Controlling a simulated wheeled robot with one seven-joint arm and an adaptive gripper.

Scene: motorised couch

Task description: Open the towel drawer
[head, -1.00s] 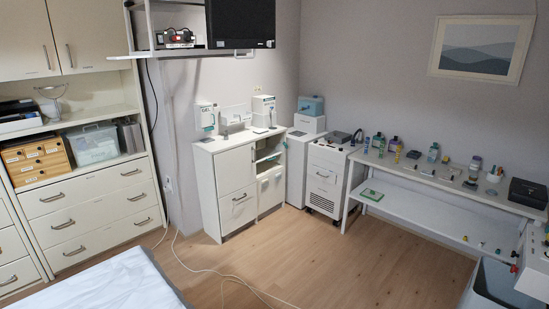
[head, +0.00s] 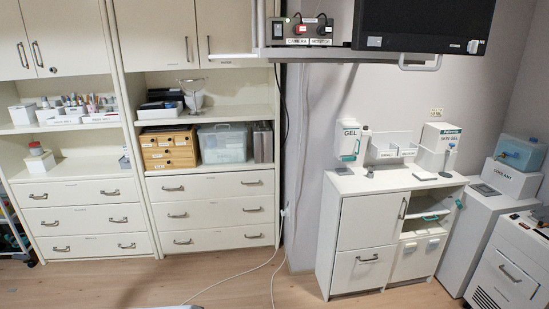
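No label that I can read says towel, so I cannot tell which drawer is the towel drawer. The left cream cabinet has a stack of wide drawers (head: 82,218), all shut, with two metal handles each. The cabinet beside it has a similar stack of shut drawers (head: 212,212). A low white cabinet (head: 352,215) at the right has a shut lower front with a bar handle (head: 367,258), and open shelves with small bins on its right side. My gripper is not in view.
Wood floor (head: 200,282) is clear before the cabinets, with a white cable (head: 240,272) trailing across it. A monitor (head: 424,25) and a shelf with a labelled box (head: 302,30) hang above. A white wheeled unit (head: 508,268) stands at the right.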

